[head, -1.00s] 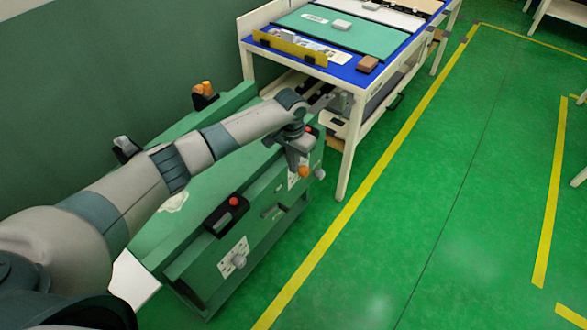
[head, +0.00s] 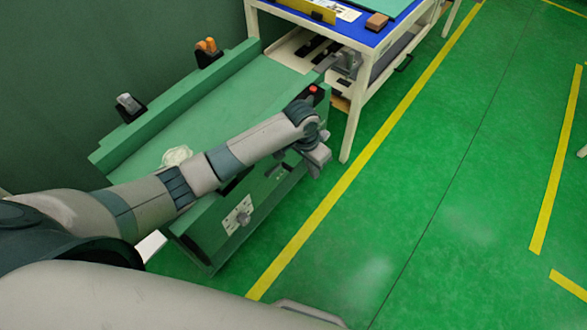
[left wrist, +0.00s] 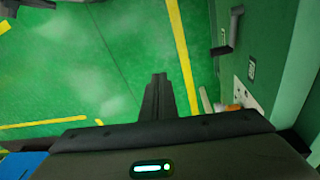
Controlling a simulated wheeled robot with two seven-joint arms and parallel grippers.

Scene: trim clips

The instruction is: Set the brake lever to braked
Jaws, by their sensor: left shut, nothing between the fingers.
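The green cart (head: 215,105) stands left of centre in the head view. I cannot single out the brake lever with certainty. In the left wrist view a white plate (left wrist: 242,93) with a small orange part (left wrist: 234,107) shows on the cart's side, partly hidden by my gripper body. A white plate with a grey knob (head: 241,217) is on the cart's near side. My left gripper (head: 317,164) is just outside the cart's near side, towards its far end. Its fingers (left wrist: 157,96) are together and empty, with floor behind them. My right gripper is out of view.
A dark handle (left wrist: 229,32) juts from the cart's side. A red button (head: 312,89) is on the cart's far corner. Orange (head: 207,46) and grey (head: 128,103) fittings sit on its wall-side rail. A blue-topped table (head: 365,38) stands beyond. Green floor at right is clear.

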